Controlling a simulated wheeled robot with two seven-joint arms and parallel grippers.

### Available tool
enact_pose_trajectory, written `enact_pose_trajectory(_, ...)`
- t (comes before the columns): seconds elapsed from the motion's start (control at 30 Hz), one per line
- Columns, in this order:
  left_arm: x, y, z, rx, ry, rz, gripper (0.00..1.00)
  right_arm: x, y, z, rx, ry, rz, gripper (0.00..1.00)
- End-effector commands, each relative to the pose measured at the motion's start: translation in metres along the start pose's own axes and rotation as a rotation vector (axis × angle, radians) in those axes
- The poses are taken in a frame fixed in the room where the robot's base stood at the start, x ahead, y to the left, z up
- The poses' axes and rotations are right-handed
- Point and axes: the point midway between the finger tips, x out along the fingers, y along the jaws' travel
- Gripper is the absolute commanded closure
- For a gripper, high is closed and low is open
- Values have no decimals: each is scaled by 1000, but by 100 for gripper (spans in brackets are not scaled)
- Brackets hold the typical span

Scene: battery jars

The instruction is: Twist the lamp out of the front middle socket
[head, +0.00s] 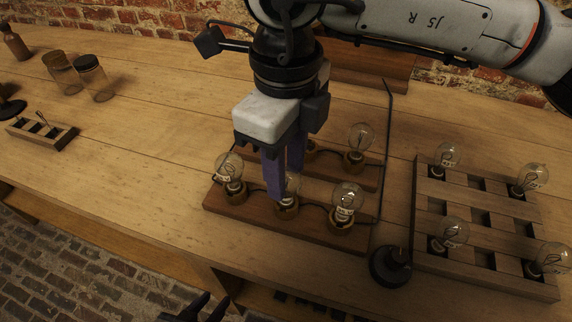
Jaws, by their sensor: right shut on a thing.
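The front wooden board (256,222) carries a row of three brass sockets. The front middle socket (287,210) holds a clear glass lamp (292,186), mostly hidden behind the purple fingers. My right gripper (283,185) reaches down from above and is shut on this lamp, which appears upright in the socket. A front left lamp (229,168) and a front right lamp (347,199) stand in the sockets on either side, close to the fingers. Only dark tips of my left gripper (197,309) show at the bottom edge, away from the board; its opening is unclear.
A back row holds another lamp (360,138), partly behind my arm. A wooden rack (430,205) with several lamps stands at right. A dark round-based stand (390,266) is between board and rack. Jars (95,79) and a small block (42,133) are far left; the table's left-middle is clear.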

Motion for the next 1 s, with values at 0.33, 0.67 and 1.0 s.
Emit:
enact_pose_trajectory(0.33, -4, 0, -4, 0, 0, 0, 69, -11, 0, 0, 1, -1, 0, 92)
enact_pose_trajectory(0.67, -8, 1, -7, 0, 0, 0, 69, -21, 0, 0, 2, -1, 0, 92)
enact_pose_trajectory(1.0, -8, 1, -8, 0, 0, 0, 69, -24, 0, 0, 2, -1, 0, 92)
